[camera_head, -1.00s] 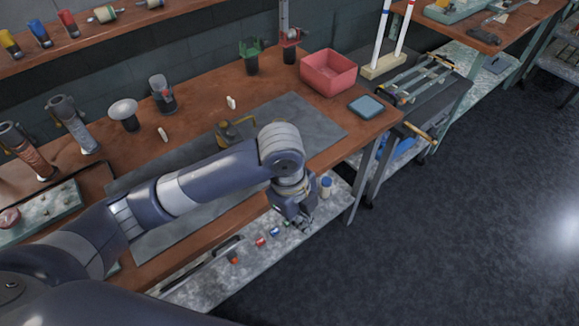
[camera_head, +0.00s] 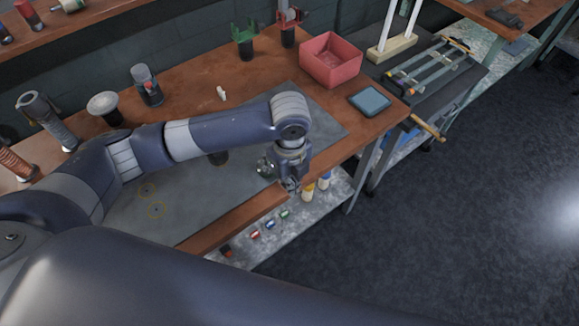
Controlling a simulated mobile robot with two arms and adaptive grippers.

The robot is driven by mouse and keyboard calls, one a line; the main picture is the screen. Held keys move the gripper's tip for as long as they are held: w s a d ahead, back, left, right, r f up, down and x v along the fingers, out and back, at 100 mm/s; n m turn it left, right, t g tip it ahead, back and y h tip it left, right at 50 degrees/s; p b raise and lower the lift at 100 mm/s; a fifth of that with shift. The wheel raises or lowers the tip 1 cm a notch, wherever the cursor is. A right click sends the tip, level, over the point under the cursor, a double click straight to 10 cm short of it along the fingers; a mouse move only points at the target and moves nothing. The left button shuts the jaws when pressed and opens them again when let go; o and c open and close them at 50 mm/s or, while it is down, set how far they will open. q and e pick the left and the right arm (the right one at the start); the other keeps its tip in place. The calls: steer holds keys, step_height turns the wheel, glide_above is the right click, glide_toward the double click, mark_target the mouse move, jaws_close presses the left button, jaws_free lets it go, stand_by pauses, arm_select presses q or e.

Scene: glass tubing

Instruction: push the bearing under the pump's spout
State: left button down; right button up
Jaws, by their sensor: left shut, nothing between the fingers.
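A small round grey metal thing, which looks like the bearing (camera_head: 264,167), is on the grey mat just left of my left gripper. I cannot tell whether they touch. My left gripper (camera_head: 293,187) points down at the mat's front right edge, shut and empty. A dark part, which looks like the base of the pump (camera_head: 218,158), shows below my left forearm. The forearm hides the rest of it, including the spout. My right gripper is not in view.
The grey mat (camera_head: 215,207) has yellow ring marks and is clear at its front left. A red bin (camera_head: 331,62) and a blue-grey pad (camera_head: 369,101) stand at the bench's right. Small coloured items lie on a lower shelf (camera_head: 267,242).

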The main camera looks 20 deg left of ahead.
mark_target(259, 152)
arm_select(q)
steer(key=a+f, duration=0.1)
steer(key=w+f+p, duration=0.1)
steer(key=w+a+f+p, duration=0.1)
steer(key=shift+w+a+f, duration=0.25)
steer(key=shift+a+f, duration=0.1)
steer(key=shift+w+a, duration=0.15)
steer(key=shift+a, duration=0.05)
steer(key=shift+w, duration=0.1)
steer(key=shift+a, duration=0.15)
steer(key=w+a, duration=0.4)
steer(key=a, duration=0.1)
steer(key=w+a, duration=0.2)
steer(key=shift+w+a, duration=0.1)
steer(key=shift+a, duration=0.25)
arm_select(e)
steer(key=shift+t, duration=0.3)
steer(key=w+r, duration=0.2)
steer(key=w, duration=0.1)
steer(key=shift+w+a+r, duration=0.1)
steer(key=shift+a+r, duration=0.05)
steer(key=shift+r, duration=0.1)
arm_select(q)
steer(key=shift+d, duration=0.1)
